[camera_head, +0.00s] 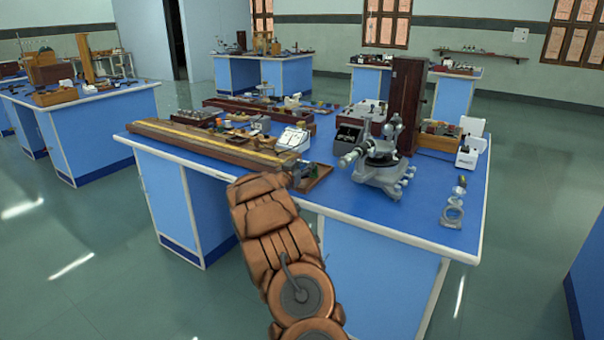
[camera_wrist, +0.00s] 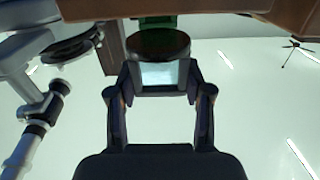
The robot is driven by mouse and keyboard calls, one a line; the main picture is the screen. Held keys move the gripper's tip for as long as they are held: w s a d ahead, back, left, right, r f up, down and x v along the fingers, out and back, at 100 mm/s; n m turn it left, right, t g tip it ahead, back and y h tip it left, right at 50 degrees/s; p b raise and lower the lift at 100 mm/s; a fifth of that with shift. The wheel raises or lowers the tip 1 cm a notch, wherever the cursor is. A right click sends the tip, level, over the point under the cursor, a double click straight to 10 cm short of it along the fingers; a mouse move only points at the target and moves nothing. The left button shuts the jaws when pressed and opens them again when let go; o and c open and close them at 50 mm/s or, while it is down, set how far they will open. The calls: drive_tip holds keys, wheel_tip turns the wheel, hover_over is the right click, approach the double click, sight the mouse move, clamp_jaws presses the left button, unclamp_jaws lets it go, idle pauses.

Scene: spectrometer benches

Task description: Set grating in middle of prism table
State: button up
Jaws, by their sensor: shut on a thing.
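The spectrometer (camera_head: 385,178) stands near the front of the blue-topped bench. Its round dark prism table (camera_head: 380,159) is at its middle, between the tubes; nothing clearly stands on it. In the wrist view the grating (camera_wrist: 160,74) is a pale glassy plate on a dark round base. My gripper (camera_wrist: 160,82) is shut on it, one finger on each side. The spectrometer shows at the left of the wrist view, with a dark disc (camera_wrist: 72,46) apart from the grating. In the head view my copper-coloured arm largely hides the gripper, left of the spectrometer.
A small wooden tray (camera_head: 313,177) lies between my arm and the spectrometer. A long wooden bench with a scale (camera_head: 205,143) lies to the left. A tall dark wooden box (camera_head: 406,105) stands behind the spectrometer. Ring-shaped parts (camera_head: 452,213) are at the right front.

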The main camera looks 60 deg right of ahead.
drive_tip(key=shift+w+d+f, duration=0.15)
drive_tip(key=shift+w+d, duration=0.05)
drive_tip(key=shift+f, duration=1.4)
drive_tip(key=shift+a+f, duration=0.1)
drive_tip(key=shift+f, duration=0.1)
drive_tip(key=o, duration=1.2)
drive_tip(key=shift+a+r, duration=0.1)
drive_tip(key=shift+a, duration=0.6)
drive_tip(key=a, duration=0.2)
drive_tip(key=s+a, duration=0.1)
drive_tip(key=shift+f+b, duration=0.25)
drive_tip(key=shift+b, duration=0.05)
drive_tip(key=shift+s+a, duration=0.2)
drive_tip(key=shift+a, duration=0.6)
drive_tip(key=shift+s+a, duration=0.15)
drive_tip(key=shift+a, duration=0.65)
